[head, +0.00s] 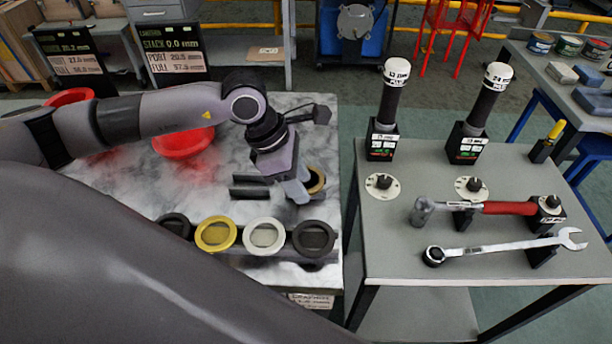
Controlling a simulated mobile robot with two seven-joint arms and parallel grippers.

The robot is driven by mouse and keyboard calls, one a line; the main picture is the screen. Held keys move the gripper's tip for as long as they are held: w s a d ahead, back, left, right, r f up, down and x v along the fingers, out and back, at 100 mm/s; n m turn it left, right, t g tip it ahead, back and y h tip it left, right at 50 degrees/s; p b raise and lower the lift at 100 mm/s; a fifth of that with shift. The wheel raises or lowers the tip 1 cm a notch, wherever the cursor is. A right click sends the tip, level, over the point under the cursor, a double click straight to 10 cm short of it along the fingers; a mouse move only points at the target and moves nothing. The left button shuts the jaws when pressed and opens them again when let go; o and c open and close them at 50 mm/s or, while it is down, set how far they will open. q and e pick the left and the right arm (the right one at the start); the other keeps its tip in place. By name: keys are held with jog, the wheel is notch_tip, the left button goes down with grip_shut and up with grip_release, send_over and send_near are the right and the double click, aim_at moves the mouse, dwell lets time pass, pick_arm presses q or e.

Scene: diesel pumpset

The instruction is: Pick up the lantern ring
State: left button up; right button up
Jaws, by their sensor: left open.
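A brass-coloured ring (317,181), which looks like the lantern ring, is near the right edge of the marble-topped table, partly hidden behind my left gripper. My left gripper (298,190) is open, low over the table, with its pale fingers just left of and in front of the ring. I cannot tell whether a finger touches it. In front is a row of round pieces: a black one (175,224), a gold one (215,234), a whitish one (264,235) and a dark one (314,237). My right gripper is out of view.
Red bowls (184,143) stand at the back left of the marble-topped table (215,190). Two dark bars (249,181) lie left of the gripper. Across a gap, the grey table (385,255) holds a hammer (475,208), a wrench (505,246) and two upright black-handled tools (388,105).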

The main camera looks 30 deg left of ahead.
pick_arm(q)
jog(key=shift+f, duration=0.15)
grip_shut()
